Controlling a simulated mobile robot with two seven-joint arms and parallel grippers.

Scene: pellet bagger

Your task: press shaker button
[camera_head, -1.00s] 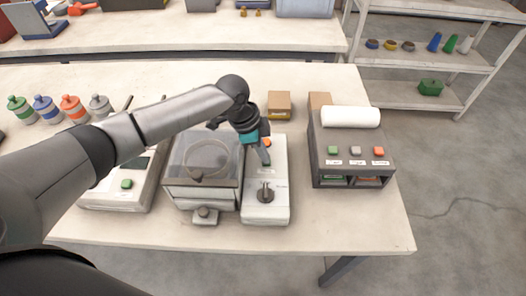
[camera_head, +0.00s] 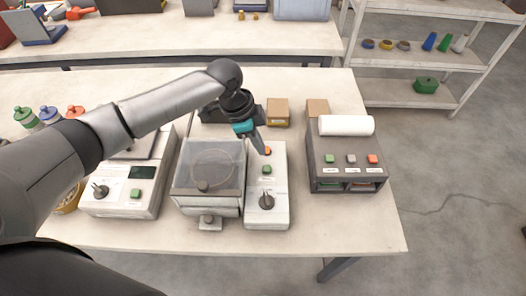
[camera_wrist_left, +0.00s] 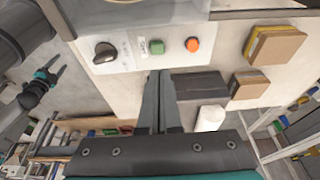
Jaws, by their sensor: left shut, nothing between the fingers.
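The shaker with a clear lid and a round ring inside (camera_head: 209,178) stands mid-table. Beside it on the right is a white control box (camera_head: 280,214) with a black knob (camera_head: 267,202), a green button (camera_head: 267,170) and an orange button (camera_head: 267,151). These also show in the wrist view as the knob (camera_wrist_left: 104,52), green button (camera_wrist_left: 157,47) and orange button (camera_wrist_left: 192,44). My left gripper (camera_head: 262,151) is shut and empty, its tips at the box's far end near the orange button. In the wrist view its tips (camera_wrist_left: 158,75) overlap the panel edge; I see no contact. My right gripper (camera_wrist_left: 48,80) shows small at the left.
A scale-like device (camera_head: 124,197) stands left of the shaker. A dark box with three buttons (camera_head: 347,174) and a white roll (camera_head: 346,125) stands right. Small cartons (camera_head: 278,112) sit behind. The table front is clear.

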